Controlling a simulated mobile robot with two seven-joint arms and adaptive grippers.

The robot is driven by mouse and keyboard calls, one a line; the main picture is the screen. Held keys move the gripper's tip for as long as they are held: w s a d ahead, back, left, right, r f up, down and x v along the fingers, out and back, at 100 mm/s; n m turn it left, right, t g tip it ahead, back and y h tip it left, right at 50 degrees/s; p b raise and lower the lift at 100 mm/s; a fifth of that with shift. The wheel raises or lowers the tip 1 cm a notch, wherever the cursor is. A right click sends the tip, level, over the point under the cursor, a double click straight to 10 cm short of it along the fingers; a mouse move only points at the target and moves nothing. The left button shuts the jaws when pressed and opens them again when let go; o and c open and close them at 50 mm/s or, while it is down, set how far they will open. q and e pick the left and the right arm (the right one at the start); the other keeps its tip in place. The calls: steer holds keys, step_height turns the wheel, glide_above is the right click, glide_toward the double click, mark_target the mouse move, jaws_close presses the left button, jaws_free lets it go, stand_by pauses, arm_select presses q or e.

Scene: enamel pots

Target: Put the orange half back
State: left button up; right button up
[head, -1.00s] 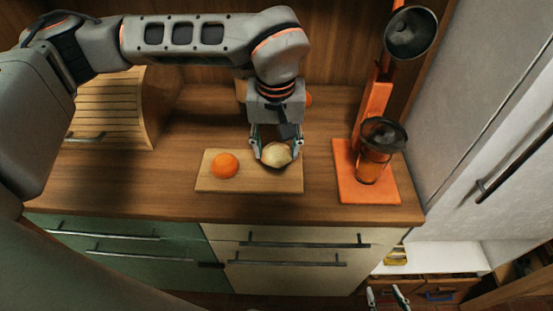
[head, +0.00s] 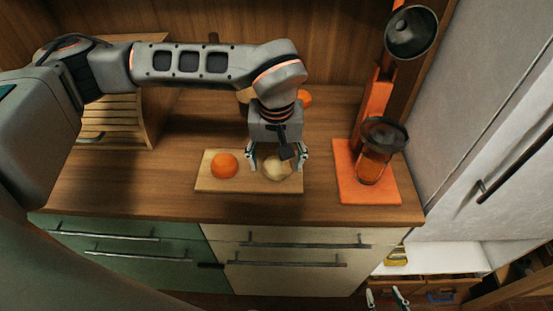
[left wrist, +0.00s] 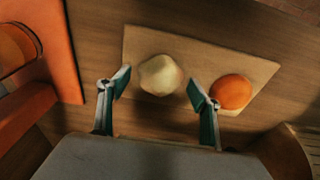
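A pale, rounded piece, seemingly the orange half (head: 277,168), lies on the right part of a wooden cutting board (head: 212,186). It also shows in the left wrist view (left wrist: 160,75). A whole-looking orange fruit (head: 224,165) sits on the board's left part. My left gripper (head: 278,167) is open above the board, its fingers on either side of the pale piece with gaps on both sides. My right gripper (head: 386,296) is low at the bottom right, open and empty, away from the counter.
An orange press (head: 370,115) with a glass (head: 373,168) stands on an orange base right of the board. A wooden bread box (head: 115,115) is at the left. Another orange (head: 305,98) shows behind my left gripper. The counter's front strip is clear.

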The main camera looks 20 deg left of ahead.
mark_target(276, 167)
arm_select(q)
steer(key=shift+r, duration=0.1)
step_height(276, 167, up, 12)
steer(key=s, duration=0.1)
steer(key=shift+s+d, duration=0.2)
steer(key=shift+s, duration=0.05)
stand_by(0.7)
